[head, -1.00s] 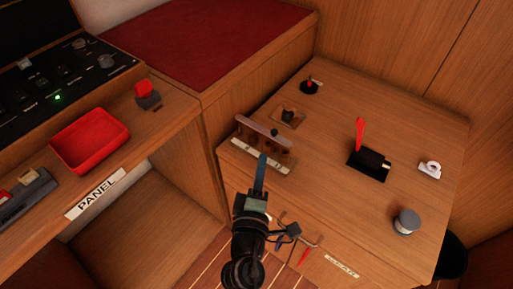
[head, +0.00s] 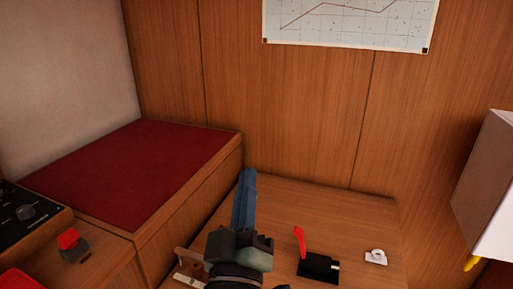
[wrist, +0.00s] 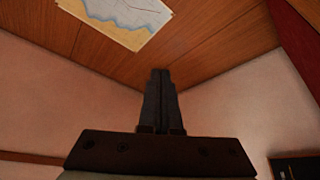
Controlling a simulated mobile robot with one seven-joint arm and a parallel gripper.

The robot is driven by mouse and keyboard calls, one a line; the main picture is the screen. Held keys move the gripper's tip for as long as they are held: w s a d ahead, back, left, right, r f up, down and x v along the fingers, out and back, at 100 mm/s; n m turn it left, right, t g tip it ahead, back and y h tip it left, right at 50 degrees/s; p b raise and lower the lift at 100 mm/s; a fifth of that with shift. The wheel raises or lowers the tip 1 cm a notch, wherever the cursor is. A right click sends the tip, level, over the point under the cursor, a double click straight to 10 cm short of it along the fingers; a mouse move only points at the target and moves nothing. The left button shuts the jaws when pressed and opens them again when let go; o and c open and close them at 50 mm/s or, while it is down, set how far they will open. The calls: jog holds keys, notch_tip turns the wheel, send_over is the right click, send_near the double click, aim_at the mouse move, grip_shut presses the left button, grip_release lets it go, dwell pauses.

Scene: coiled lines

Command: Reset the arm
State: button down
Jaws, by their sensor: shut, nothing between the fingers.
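My gripper (head: 246,178) stands in the lower middle of the head view, pointing up and away in front of the wooden wall. Its fingers are together with nothing between them. In the wrist view my gripper (wrist: 160,75) points up toward the wall and ceiling corner, its two dark fingers side by side. It touches nothing that I can see. My arm hides part of the wooden table (head: 345,215) below it.
On the table are a black block with a red lever (head: 300,240), a white roll (head: 376,257) and a wooden rack (head: 186,258) at the left. A red cushion (head: 135,165) lies left. A white box (head: 487,190) hangs right. A chart (head: 350,22) is on the wall.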

jog(key=s+d+r+m+t+y+p, duration=0.1)
jog(key=s+r+m+t, duration=0.4)
jog(key=r, duration=0.9)
jog(key=s+d+r+m+y+p, duration=0.1)
jog(key=s+r+m, duration=0.1)
jog(key=s+r, duration=0.95)
jog(key=w+r+p, duration=0.2)
jog(key=r+p, duration=0.6)
jog(key=r, duration=0.1)
jog(key=w+r+p, duration=0.2)
jog(key=r+p, duration=0.6)
jog(key=r, duration=0.1)
jog(key=shift+w+a+r, duration=0.15)
jog(key=shift+a+r, duration=0.05)
jog(key=shift+r, duration=0.15)
